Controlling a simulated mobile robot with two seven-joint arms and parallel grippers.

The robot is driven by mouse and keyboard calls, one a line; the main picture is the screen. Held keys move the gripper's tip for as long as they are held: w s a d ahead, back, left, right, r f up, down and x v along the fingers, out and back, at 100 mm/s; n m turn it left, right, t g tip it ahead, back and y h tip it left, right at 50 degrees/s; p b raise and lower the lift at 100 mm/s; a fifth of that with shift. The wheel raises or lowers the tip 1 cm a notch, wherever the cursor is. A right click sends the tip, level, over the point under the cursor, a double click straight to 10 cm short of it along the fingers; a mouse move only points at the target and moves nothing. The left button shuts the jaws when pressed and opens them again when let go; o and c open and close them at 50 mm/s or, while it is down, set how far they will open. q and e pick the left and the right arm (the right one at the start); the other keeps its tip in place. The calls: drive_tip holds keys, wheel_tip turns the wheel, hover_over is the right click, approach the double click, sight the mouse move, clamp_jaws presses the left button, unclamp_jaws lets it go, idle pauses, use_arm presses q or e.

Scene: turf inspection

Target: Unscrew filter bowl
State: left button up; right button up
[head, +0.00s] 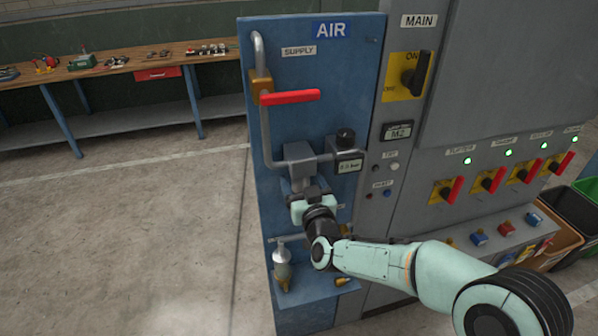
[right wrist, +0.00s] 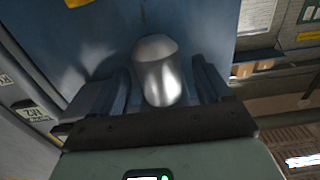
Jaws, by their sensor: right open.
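The filter bowl shows in the right wrist view as a smooth silver rounded cylinder (right wrist: 160,72) between the two fingers of my right gripper (right wrist: 161,82). The fingers are open, one on each side of it; I cannot tell whether either touches it. In the head view my right gripper (head: 305,192) is just below the grey filter-regulator block (head: 300,158) on the blue AIR panel (head: 350,80). There the gripper and wrist hide the bowl. The red supply valve handle (head: 290,97) lies horizontal, across the vertical pipe. My left gripper is not in view.
A pressure display (head: 348,166) and black knob (head: 345,137) sit right of the block. The grey MAIN cabinet (head: 500,70) stands close on the right. Open floor (head: 130,240) lies left.

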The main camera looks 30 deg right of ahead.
drive_tip(key=shift+p+x, duration=0.35)
drive_tip(key=shift+x, duration=1.4)
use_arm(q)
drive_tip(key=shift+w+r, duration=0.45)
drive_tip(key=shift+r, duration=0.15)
